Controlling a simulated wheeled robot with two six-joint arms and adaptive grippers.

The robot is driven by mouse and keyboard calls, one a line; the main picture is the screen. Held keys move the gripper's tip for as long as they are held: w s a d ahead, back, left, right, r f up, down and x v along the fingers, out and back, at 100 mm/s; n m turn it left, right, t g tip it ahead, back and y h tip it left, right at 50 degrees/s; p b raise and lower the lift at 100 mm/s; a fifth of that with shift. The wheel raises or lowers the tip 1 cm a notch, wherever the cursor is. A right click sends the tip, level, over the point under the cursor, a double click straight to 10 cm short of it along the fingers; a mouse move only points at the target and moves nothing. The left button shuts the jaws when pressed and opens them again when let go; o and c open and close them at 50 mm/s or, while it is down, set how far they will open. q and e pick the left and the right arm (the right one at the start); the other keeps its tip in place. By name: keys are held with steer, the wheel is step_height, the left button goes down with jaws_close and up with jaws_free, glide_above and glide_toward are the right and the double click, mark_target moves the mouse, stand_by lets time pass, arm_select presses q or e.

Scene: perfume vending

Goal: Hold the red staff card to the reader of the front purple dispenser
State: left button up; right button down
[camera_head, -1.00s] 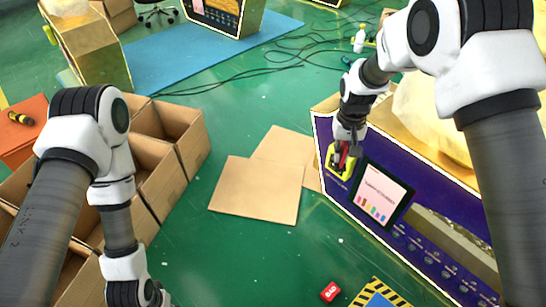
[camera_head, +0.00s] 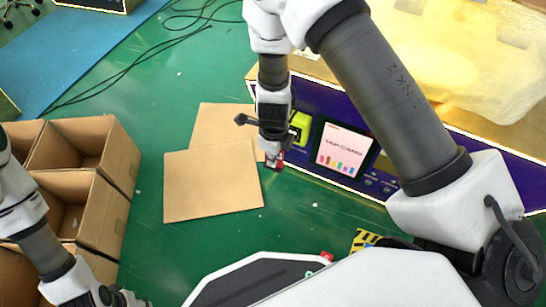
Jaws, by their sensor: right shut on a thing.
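The red staff card (camera_head: 276,161) is in my right gripper (camera_head: 272,153), which is shut on it and points down. Only a small part of the card shows below the fingers. The purple dispenser (camera_head: 324,106) stands to the right, and its screen (camera_head: 343,148) reads "TAP CARD". The yellow-green reader (camera_head: 300,127) is on its front panel, left of the screen. The gripper and card are left of and below the reader, seemingly apart from it; my wrist hides part of the panel. My left arm is at lower left, with its gripper out of view.
Flat cardboard sheets (camera_head: 212,182) lie on the green floor left of the gripper. Open cardboard boxes (camera_head: 88,162) stand at the left. Cables (camera_head: 135,62) cross the floor behind.

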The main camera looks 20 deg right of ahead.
steer(key=shift+w+d+r+p, duration=0.15)
steer(key=shift+p, duration=0.2)
steer(key=w+d+p, duration=0.3)
steer(key=w+d, duration=0.2)
steer(key=d, duration=0.1)
steer(key=shift+w+d, duration=0.15)
steer(key=shift+d, duration=0.2)
steer(key=shift+w+d+p, duration=0.15)
steer(key=shift+p, duration=0.5)
stand_by(0.7)
stand_by(0.9)
